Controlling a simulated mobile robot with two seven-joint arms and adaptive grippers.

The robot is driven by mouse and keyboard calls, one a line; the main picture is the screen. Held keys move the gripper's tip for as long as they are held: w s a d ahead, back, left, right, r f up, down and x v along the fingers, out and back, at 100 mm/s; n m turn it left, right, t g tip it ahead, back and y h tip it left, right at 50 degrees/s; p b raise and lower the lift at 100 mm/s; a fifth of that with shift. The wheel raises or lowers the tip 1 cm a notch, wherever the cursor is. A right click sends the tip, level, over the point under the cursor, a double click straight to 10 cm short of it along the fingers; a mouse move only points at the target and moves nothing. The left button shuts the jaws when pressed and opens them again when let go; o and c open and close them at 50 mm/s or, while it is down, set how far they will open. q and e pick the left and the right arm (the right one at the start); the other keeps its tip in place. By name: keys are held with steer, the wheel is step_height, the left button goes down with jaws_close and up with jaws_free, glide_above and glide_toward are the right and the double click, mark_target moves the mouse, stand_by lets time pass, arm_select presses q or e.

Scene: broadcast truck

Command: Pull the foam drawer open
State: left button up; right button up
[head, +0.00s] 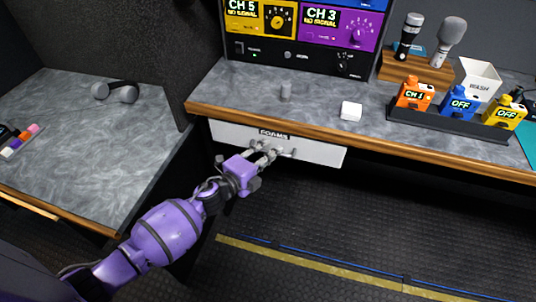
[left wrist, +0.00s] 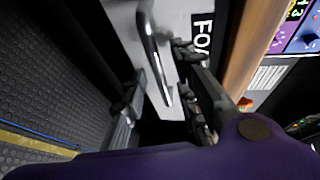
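The foam drawer (head: 325,153) is a white front with a black "FOAMS" label, set under the wood-edged counter. It looks closed against the cabinet. Its metal bar handle (left wrist: 153,50) shows in the left wrist view, running between the fingers of my left gripper (left wrist: 160,88). In the head view my left gripper (head: 262,149) is at the handle, just below the label. The fingers are apart, one on each side of the bar, with visible gaps. I cannot tell if either finger touches it. The fingers hide part of the handle in the head view. My right gripper is not in view.
The grey counter (head: 245,93) above holds a small white box (head: 351,111) and a black tray (head: 450,132) with coloured units. The dark floor (head: 370,220) in front of the drawer is clear.

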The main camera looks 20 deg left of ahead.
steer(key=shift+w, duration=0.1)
arm_select(q)
jaws_close()
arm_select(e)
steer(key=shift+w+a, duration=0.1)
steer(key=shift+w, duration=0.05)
arm_select(q)
steer(key=shift+s+a, duration=0.1)
